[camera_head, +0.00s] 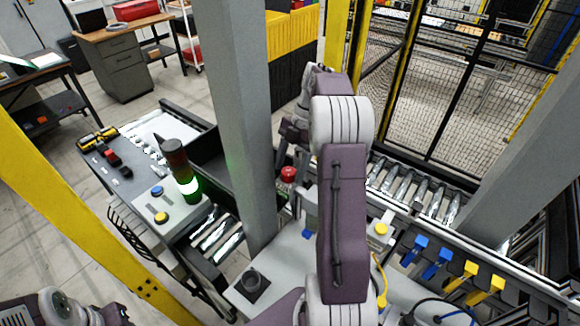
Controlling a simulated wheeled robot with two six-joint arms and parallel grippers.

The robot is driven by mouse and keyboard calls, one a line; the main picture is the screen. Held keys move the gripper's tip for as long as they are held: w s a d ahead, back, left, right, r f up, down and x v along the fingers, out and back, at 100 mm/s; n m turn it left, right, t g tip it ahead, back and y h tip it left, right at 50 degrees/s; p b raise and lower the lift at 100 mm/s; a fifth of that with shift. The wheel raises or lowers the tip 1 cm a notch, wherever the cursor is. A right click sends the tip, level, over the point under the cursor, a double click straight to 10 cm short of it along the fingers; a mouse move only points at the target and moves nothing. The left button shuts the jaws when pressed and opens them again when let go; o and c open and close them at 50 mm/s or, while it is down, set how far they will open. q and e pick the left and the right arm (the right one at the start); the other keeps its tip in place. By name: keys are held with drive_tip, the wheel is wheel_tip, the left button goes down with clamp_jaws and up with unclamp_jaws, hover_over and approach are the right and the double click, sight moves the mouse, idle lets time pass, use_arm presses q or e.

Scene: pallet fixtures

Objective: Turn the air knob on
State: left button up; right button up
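A dark round knob (253,281) sits on a black square plate on the pale panel at the lower middle. I cannot tell from its look whether it is the air knob or how it is turned. A red round button (288,174) stands farther back, just below my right gripper in the picture. My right arm rises through the middle, and its gripper (283,158) is beyond it, beside the grey post. The gripper is partly hidden, its fingers are small and dark, and I see nothing clearly held. Only part of my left arm shows at the lower left corner; its gripper is out of view.
A grey post (232,110) stands close to the left of my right arm. A signal lamp (182,170) glows green on the left panel. Blue and yellow valve handles (470,270) line the right side, near a roller conveyor (412,190). A yellow beam (75,215) crosses the left.

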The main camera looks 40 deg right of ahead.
drive_tip(key=shift+d+r, duration=0.2)
drive_tip(key=shift+r, duration=0.25)
drive_tip(key=p+v, duration=0.1)
drive_tip(key=v, duration=0.7)
